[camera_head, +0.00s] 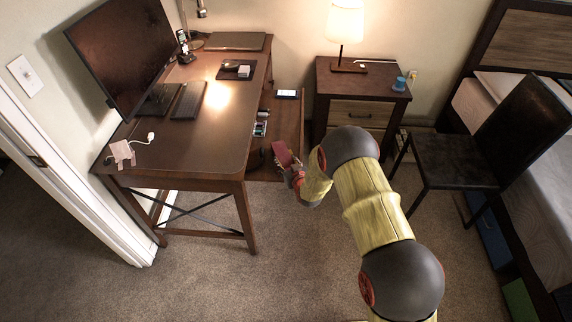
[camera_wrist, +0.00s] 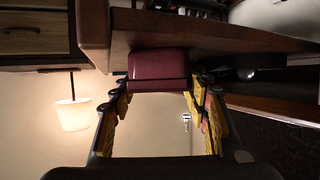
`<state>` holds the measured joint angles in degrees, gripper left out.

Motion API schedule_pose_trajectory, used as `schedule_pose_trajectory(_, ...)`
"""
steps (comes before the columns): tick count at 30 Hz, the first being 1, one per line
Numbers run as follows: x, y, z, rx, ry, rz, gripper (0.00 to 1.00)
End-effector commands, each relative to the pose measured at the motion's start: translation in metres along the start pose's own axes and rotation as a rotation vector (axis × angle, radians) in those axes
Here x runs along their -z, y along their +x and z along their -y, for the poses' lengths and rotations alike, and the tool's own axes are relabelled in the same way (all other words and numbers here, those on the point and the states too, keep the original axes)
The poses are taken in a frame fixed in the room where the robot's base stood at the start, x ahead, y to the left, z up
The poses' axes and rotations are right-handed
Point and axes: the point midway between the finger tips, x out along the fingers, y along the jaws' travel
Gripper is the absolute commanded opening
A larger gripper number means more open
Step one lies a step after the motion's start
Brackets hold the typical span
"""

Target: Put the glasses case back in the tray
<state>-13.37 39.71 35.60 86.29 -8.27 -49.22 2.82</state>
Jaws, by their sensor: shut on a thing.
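The glasses case is dark red; in the head view the case (camera_head: 282,153) is at the end of my gripper (camera_head: 292,170), beside the desk's right side. In the wrist view the case (camera_wrist: 158,64) sits between the fingertips of my gripper (camera_wrist: 158,84), which is shut on it. The case is held close to the edge of a brown wooden open drawer or shelf (camera_head: 288,122), whose edge also shows in the wrist view (camera_wrist: 225,37). Several small things lie in it, and I cannot tell clearly which part is the tray. Contact between case and wood is unclear.
The desk (camera_head: 190,140) carries a monitor (camera_head: 120,45), a keyboard (camera_head: 188,100) and a closed laptop (camera_head: 235,41). A phone (camera_head: 286,94) lies at the drawer's far end. A nightstand (camera_head: 360,85) with a lit lamp (camera_head: 346,22) stands behind. A dark chair (camera_head: 460,155) is at right.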

Motion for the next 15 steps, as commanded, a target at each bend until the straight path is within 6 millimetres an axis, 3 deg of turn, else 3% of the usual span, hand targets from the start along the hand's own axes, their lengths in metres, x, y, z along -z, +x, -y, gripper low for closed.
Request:
schedule_pose_trajectory(10,-0.002,0.0013,-0.0002,0.0,0.0,-0.001,0.2)
schedule_pose_trajectory(11,-0.0015,0.0008,-0.0002,0.0,0.0,0.0,0.48)
schedule_pose_trajectory(15,-0.0008,0.0006,-0.0002,0.0,0.0,0.0,0.56)
